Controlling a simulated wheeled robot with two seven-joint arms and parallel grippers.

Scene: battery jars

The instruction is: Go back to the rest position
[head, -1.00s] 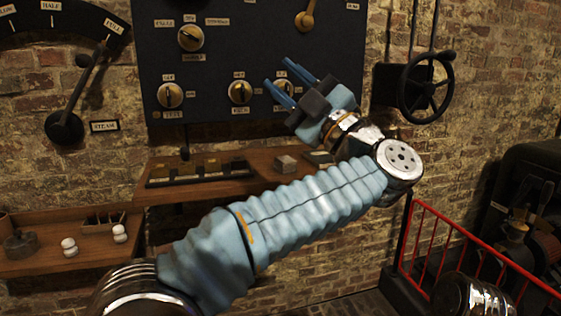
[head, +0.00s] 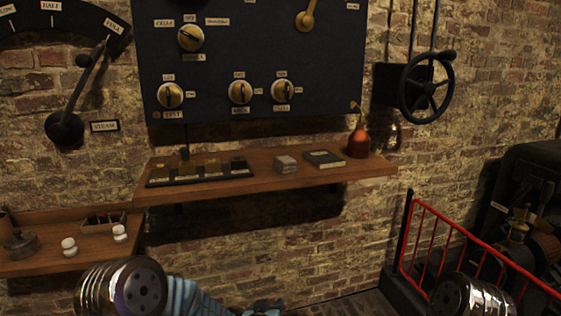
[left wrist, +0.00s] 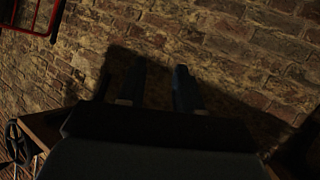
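My left gripper (head: 266,305) shows only in part at the bottom edge of the head view, below the wooden shelf and away from the panel. In the left wrist view its two dark fingers (left wrist: 158,88) stand apart with nothing between them, in front of brick wall. My left arm is folded low, its blue sleeve cut off by the bottom edge. My right gripper is not in view. The dark panel (head: 330,60) carries several brass knobs, and nothing touches them.
A wooden shelf (head: 265,182) holds a tray (head: 200,179) of small blocks, a small box (head: 286,164), a dark book (head: 324,159) and a red oil can (head: 358,142). A lower shelf (head: 30,263) holds white jars. A handwheel (head: 427,87) and a red railing (head: 450,230) stand right.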

